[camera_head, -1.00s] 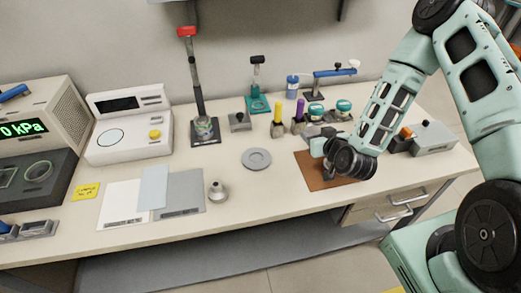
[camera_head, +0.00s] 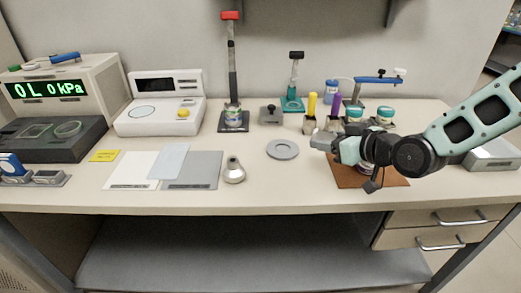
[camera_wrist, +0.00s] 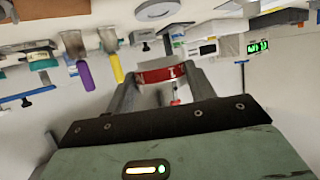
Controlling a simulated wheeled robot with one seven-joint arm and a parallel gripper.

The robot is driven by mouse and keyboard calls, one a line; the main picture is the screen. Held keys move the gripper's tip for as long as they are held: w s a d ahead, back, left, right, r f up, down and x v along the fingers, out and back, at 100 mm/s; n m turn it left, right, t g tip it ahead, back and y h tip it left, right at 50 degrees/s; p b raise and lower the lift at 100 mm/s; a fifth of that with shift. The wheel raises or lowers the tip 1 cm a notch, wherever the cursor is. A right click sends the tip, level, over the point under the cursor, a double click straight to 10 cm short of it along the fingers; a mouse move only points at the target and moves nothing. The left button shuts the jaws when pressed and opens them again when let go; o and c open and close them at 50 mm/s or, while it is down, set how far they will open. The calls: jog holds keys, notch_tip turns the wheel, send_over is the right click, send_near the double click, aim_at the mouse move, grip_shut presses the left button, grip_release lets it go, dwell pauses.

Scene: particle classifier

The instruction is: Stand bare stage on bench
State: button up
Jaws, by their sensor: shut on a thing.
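My gripper (camera_head: 322,142) points left above the bench, just left of and over the brown mat (camera_head: 398,178). In the wrist view its two fingers (camera_wrist: 160,84) are shut on a short, curved red-banded piece (camera_wrist: 161,74), which may be the bare stage. This piece is too hidden by the fingers to make out in the head view. The pale bench (camera_head: 300,195) lies below. A flat grey ringed disc (camera_head: 282,149) lies on it left of my gripper.
Yellow-topped (camera_head: 311,104) and purple-topped (camera_head: 335,106) holders and teal-lidded jars (camera_head: 354,115) stand behind my gripper. A metal cone-shaped piece (camera_head: 234,170) stands by the grey sheet (camera_head: 195,170). Bare bench lies between that piece and the mat.

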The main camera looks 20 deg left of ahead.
aim_at(320, 180)
jog(key=shift+s+a, duration=0.1)
jog(key=shift+a, duration=0.1)
jog(key=shift+f, duration=0.3)
notch_tip(320, 180, down, 9)
jog(key=shift+f, duration=0.1)
jog(key=shift+f, duration=0.1)
jog(key=shift+f+b, duration=0.15)
jog(key=shift+b, duration=0.15)
jog(key=o, duration=1.1)
jog(key=shift+c, duration=0.2)
